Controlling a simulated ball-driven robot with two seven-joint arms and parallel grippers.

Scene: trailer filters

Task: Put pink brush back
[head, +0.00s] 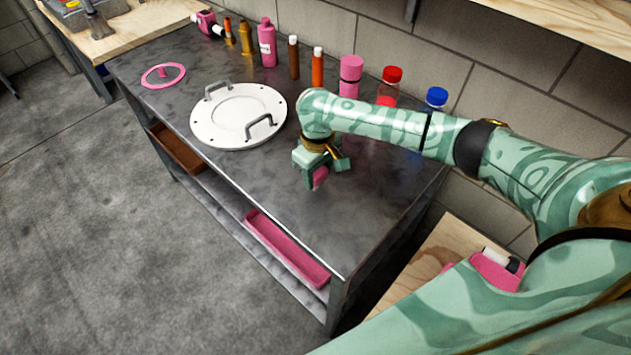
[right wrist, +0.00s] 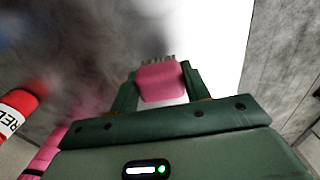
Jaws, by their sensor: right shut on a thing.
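The pink brush (head: 320,177) is in my right gripper (head: 322,169), above the dark workbench top. In the right wrist view the brush (right wrist: 161,83) sits between the two green fingers (right wrist: 160,90), with short bristles showing at its far edge. The gripper is shut on it. In the head view most of the brush is hidden by the gripper. A long pink tray (head: 290,248) and a brown tray (head: 176,150) are in the bench front, below the top. My left gripper is not in view.
A white round lid with two handles (head: 238,113) lies left of the gripper. Several bottles, including a pink bottle (head: 267,43) and a red-capped one (head: 388,86), line the wall side. The bench's front right top is clear.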

